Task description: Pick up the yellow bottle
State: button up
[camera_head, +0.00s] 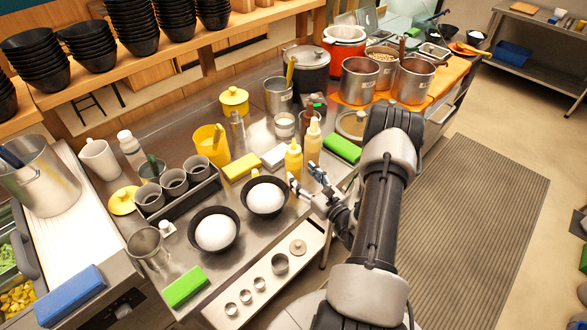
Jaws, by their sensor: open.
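The yellow bottle (293,160) stands upright on the steel counter, behind and right of the right rice bowl. A paler, cream-yellow bottle (313,140) stands close to its right. My gripper (304,180) is open at the counter's front edge, just in front of the two bottles. Its fingers point toward the yellow bottle and look close to its lower part. I cannot tell whether they touch it. The gripper holds nothing that I can see.
Two black bowls with white contents, the right one (247,205) and the left one (191,239), stand left of the gripper. A yellow sponge (242,166) lies behind them. A green block (342,149) lies right of the bottles. Steel pots (358,82) stand at the back right.

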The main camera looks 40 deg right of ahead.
aim_at(299, 170)
jog(key=w, duration=0.2)
jog(key=w+b, duration=0.1)
jog(key=w, duration=0.2)
jog(key=shift+w+d+r, duration=0.2)
jog(key=shift+w+d, duration=0.15)
jog(key=shift+d, duration=0.05)
jog(key=shift+c, duration=0.4)
jog(key=c, duration=0.4)
